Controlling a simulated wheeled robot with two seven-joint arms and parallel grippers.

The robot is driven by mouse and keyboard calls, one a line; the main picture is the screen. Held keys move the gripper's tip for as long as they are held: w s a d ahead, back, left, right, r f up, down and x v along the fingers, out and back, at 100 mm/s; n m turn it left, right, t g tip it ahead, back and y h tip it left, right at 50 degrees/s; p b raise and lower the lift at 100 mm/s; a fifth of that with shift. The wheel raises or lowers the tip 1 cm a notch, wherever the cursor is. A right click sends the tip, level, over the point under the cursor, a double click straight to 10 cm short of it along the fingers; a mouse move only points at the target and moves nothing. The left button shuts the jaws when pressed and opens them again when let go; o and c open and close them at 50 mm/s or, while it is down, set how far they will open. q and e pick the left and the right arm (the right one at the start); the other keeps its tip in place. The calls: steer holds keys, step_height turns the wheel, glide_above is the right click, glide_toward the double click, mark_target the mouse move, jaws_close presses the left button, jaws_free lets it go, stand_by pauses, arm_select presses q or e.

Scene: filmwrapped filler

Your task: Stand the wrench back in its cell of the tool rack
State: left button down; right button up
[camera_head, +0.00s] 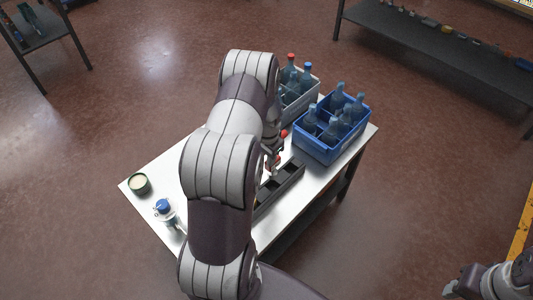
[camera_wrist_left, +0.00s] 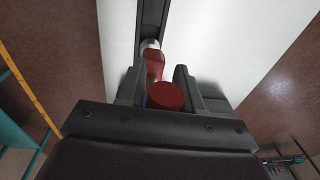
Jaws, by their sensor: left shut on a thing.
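My left gripper (camera_head: 272,158) is over the white table, partly hidden behind my own arm. In the left wrist view its fingers (camera_wrist_left: 157,88) are shut on a red-handled tool, taken to be the wrench (camera_wrist_left: 154,62), with a round red end between the fingers. Its silver part points toward the black tool rack (camera_wrist_left: 151,14); I cannot tell whether it is inside a cell. In the head view the long, dark rack (camera_head: 290,180) lies below the gripper, its near end hidden by my arm. My right gripper (camera_head: 454,287) is at the bottom right, away from the table.
A blue crate (camera_head: 328,154) and a grey crate (camera_head: 303,103), both with bottles, stand on the table (camera_head: 140,207) beyond the rack. A round tin (camera_head: 139,184) and a blue-topped bottle (camera_head: 164,210) stand at the left. A dark shelf (camera_head: 440,55) is far back.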

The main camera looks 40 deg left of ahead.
mark_target(267, 170)
arm_select(q)
step_height(267, 170, down, 4)
steer(key=shift+w+r+b, duration=0.15)
steer(key=shift+b, duration=0.95)
steer(key=shift+f, duration=0.4)
steer(key=shift+r, duration=0.1)
steer(key=shift+f+b, duration=2.05)
steer(key=shift+f, duration=1)
steer(key=c, duration=0.7)
jaws_free()
steer(key=shift+o, duration=0.2)
